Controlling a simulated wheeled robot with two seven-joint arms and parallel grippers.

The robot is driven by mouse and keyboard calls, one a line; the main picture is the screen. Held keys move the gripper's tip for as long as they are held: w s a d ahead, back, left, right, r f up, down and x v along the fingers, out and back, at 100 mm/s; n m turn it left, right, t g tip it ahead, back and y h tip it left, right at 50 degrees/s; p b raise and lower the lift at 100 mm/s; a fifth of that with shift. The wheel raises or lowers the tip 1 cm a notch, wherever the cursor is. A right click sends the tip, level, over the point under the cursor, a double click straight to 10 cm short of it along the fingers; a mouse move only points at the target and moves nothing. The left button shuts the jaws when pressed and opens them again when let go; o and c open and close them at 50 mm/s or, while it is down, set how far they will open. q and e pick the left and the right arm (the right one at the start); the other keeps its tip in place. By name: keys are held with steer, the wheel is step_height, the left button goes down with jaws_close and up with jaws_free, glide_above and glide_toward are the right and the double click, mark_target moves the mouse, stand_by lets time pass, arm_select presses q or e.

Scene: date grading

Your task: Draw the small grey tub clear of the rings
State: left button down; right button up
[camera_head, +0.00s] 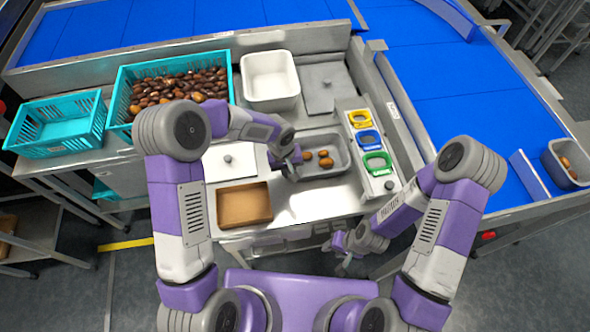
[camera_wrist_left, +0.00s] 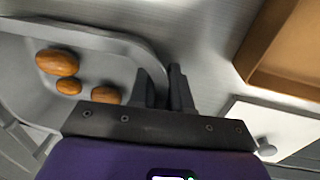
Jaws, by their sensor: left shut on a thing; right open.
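The small grey tub (camera_head: 338,168) stands on the steel bench with three brown dates in it; it also shows in the left wrist view (camera_wrist_left: 110,43). The yellow ring (camera_head: 359,119), blue ring (camera_head: 369,139) and green ring (camera_head: 377,162) lie in a row on a raised strip just right of the tub. My left gripper (camera_head: 293,162) is shut on the tub's left wall; its fingers (camera_wrist_left: 166,88) straddle the rim in the left wrist view. My right gripper (camera_head: 343,252) is open and empty, low in front of the bench edge.
A brown tray (camera_head: 244,205) and a white lidded box (camera_head: 228,158) lie left of the tub. A white bin (camera_head: 270,82) stands behind. Turquoise crates (camera_head: 60,125), one full of dates, stand farther left. Bare steel lies in front of the tub. Another grey tub (camera_head: 566,167) sits far right.

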arm_select(q)
steer(key=shift+s+a, duration=0.2)
steer(key=shift+a, duration=0.6)
steer(key=c, duration=1)
jaws_free()
steer(key=shift+r, duration=0.1)
step_height(320, 180, up, 7)
steer(key=p, duration=0.1)
steer(key=shift+s+a+r+p, duration=0.15)
steer(key=shift+a+p, duration=0.25)
